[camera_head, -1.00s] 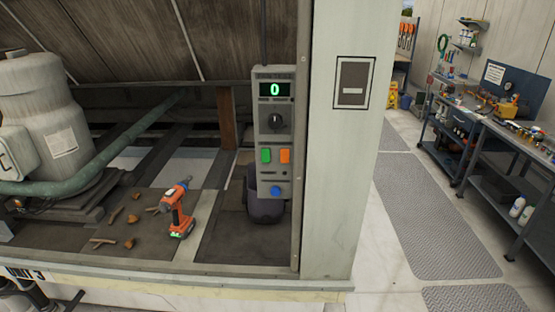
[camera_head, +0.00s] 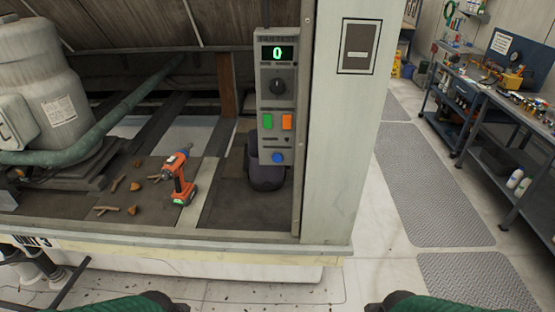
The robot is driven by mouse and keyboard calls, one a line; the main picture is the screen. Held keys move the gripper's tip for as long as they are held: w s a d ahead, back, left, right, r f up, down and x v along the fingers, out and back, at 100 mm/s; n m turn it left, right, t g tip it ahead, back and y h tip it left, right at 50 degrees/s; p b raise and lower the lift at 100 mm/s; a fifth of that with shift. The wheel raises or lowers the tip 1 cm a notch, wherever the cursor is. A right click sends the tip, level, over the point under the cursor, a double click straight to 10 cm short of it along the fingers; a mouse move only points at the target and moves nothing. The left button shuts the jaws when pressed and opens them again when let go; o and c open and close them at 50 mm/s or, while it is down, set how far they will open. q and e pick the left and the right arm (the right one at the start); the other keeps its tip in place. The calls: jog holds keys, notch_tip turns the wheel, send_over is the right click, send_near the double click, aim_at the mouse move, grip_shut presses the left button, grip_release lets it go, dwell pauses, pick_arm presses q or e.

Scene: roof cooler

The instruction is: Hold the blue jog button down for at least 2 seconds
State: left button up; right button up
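The blue jog button (camera_head: 277,158) is at the bottom of a grey control panel (camera_head: 262,90) mounted beside the corner post. The panel also has a green display (camera_head: 277,53) reading 0, a dark rotary knob (camera_head: 277,86), a green button (camera_head: 267,121) and an orange button (camera_head: 287,122). Nothing touches the blue button. Parts of my two green arms show at the bottom edge, left and right of centre. Both are well below and apart from the panel. Neither gripper's fingers can be made out.
A dark bin (camera_head: 265,176) sits behind the panel's lower end. A pale post (camera_head: 345,140) is right of the panel. A workbench (camera_head: 480,120) stands far right.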

grip_shut()
dwell(1.4)
